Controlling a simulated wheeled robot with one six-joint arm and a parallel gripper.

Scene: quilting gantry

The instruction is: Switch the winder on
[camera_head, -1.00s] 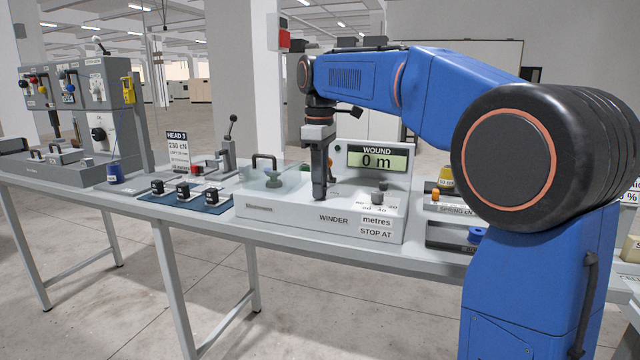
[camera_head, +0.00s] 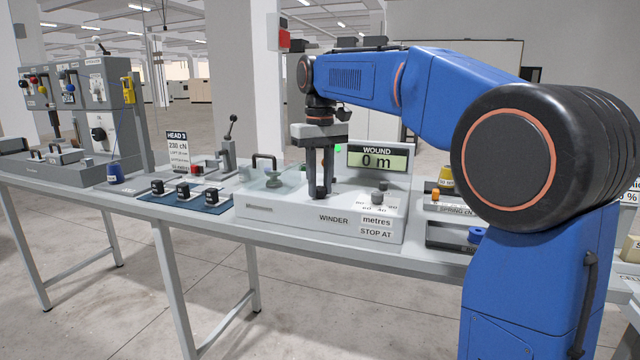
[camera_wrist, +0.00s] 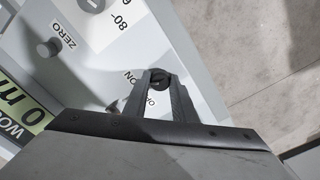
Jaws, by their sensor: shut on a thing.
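The winder (camera_head: 283,217) is a low light-grey box on the bench, with a display (camera_head: 377,160) reading "WOUND 0 m". My gripper (camera_head: 320,190) points down at the winder's top. In the wrist view my gripper (camera_wrist: 161,78) has its fingertips shut on a small dark round switch (camera_wrist: 160,81). The "ON" and "OFF" lettering lies beside the switch, partly hidden by the fingers. A green light (camera_head: 338,149) glows on the winder's back panel, just right of the fingers.
A grey stop-at knob (camera_head: 379,197) and a ZERO button (camera_wrist: 48,48) stand near my gripper. A blue mat (camera_head: 176,203) with several black blocks lies further left.

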